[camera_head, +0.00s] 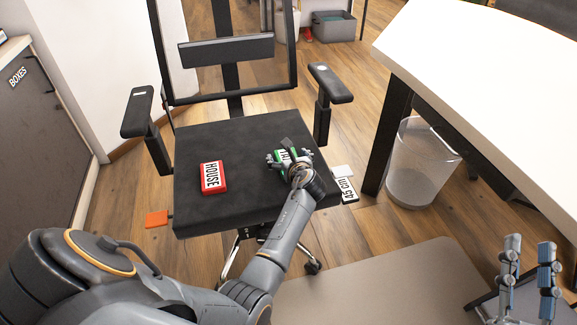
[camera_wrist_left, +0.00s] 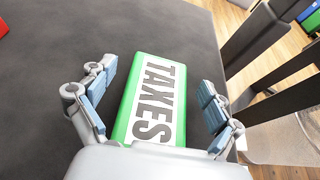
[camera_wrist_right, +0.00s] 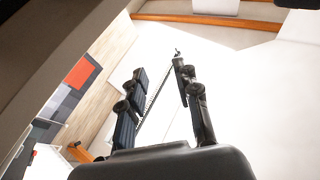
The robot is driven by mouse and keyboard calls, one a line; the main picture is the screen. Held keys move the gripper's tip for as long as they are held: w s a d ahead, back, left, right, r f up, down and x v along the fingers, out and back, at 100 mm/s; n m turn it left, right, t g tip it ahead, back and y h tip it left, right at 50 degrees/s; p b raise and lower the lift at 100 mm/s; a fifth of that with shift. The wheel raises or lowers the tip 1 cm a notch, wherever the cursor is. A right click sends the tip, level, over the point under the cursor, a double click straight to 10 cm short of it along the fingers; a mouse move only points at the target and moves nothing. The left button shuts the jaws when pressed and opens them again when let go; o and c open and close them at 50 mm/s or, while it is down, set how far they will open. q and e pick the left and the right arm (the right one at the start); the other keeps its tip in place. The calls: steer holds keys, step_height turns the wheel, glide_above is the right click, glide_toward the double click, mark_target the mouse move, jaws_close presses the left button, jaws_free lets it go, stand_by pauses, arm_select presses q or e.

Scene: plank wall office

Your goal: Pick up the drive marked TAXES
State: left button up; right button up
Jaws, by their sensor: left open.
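The TAXES drive is a green box with a white label, lying on the dark chair seat (camera_head: 235,140). In the left wrist view the TAXES drive (camera_wrist_left: 155,98) lies between the two fingers of my left gripper (camera_wrist_left: 155,100), with a gap on each side. In the head view my left gripper (camera_head: 287,160) is over the drive (camera_head: 283,153) and hides most of it. My left gripper is open. My right gripper (camera_head: 530,265) is at the lower right of the head view, away from the chair, with its fingers apart and nothing between them.
A red HOUSE drive (camera_head: 213,177) lies on the seat to the left. Chair armrests (camera_head: 332,83) stand on both sides. A white desk (camera_head: 480,70) and a mesh bin (camera_head: 422,165) are at the right.

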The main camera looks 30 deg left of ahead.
arm_select(q)
steer(key=shift+b+x, duration=0.35)
steer(key=shift+x, duration=0.6)
arm_select(e)
steer(key=shift+s+r+t+y, duration=0.15)
steer(key=shift+s+r+t, duration=0.3)
steer(key=shift+r, duration=0.2)
steer(key=shift+s+r+t+y, duration=0.1)
steer(key=shift+s+r+t, duration=0.25)
steer(key=shift+r+t, duration=0.25)
steer(key=shift+s+r+t+y, duration=0.15)
steer(key=shift+s+r+t, duration=0.25)
steer(key=shift+r, duration=0.3)
arm_select(q)
steer(key=c, duration=1.4)
